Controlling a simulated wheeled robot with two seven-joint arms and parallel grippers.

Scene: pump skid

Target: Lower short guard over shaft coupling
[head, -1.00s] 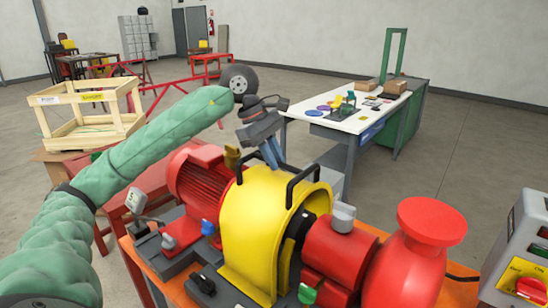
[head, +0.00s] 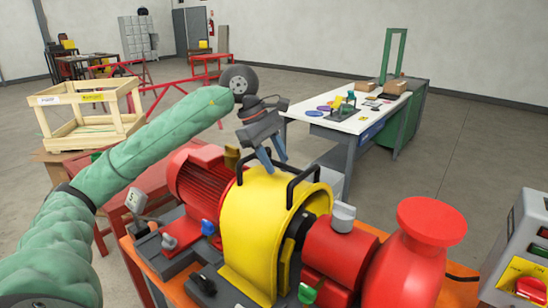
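The yellow arched guard (head: 255,222) stands upright between the red motor (head: 205,187) and the red pump housing (head: 340,250). It covers the place of the shaft coupling, and a dark part shows at its open right side. Two black handles (head: 305,180) rise from its top. My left gripper (head: 272,163) is over the top of the guard, by the handles. Its two blue fingers point down and are spread apart with nothing seen between them. Whether a fingertip touches the guard is unclear. My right gripper is out of view.
A red flared pump part (head: 425,235) and a grey control box (head: 520,255) with a red knob stand at the right. A white-topped workbench (head: 345,122) with small items is behind. A wooden crate (head: 88,118) is at the left. The floor at right is clear.

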